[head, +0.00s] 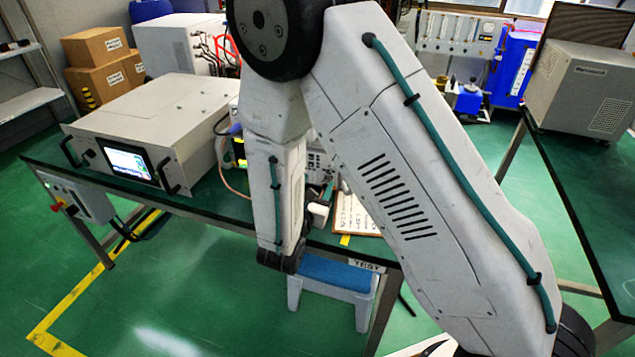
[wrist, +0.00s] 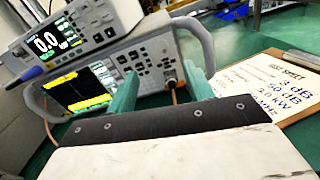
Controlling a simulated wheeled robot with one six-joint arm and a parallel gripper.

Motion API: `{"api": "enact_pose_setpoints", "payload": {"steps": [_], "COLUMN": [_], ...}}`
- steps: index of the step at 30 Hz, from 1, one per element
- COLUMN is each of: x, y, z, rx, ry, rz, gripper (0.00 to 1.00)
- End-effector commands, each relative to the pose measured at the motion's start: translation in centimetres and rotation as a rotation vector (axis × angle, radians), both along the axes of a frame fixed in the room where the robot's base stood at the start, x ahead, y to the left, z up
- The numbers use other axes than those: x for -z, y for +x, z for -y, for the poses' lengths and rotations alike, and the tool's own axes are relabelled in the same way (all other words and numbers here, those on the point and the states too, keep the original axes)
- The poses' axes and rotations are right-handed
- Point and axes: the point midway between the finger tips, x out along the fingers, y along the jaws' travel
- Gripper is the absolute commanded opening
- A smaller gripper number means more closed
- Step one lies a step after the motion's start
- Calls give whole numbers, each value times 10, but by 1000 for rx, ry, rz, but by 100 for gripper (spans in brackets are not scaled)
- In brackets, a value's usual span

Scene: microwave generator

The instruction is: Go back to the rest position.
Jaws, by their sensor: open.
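My gripper (wrist: 160,92) shows in the wrist view as two green fingers spread apart, with nothing held between them. Beyond the fingers stands an instrument with a dark screen and yellow labels (wrist: 75,88), with a smaller meter reading 0.0 (wrist: 45,42) on top of it. A clipboard with a test sheet (wrist: 275,85) lies to the right of the fingers. In the head view my arm covers the middle of the picture and mostly hides the gripper. The clipboard (head: 352,212) partly shows there behind the arm.
A large grey generator (head: 160,125) with a lit screen stands on the dark green bench (head: 215,205) at left. A stool with a blue top (head: 335,272) stands at the bench's front edge. A second bench (head: 590,190) at right carries a grey box (head: 585,90). Open floor lies front left.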

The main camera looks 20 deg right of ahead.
Motion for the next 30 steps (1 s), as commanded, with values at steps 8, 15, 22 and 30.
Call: {"api": "enact_pose_setpoints", "payload": {"steps": [8,15,22,30], "x": [0,11,-21,-71], "y": [0,-21,-82,-171], "z": [0,24,78,116], "rx": [0,139,538,1049], "ry": [0,23,184,542], "rz": [0,-46,-27,69], "gripper": [52,52,52,52]}}
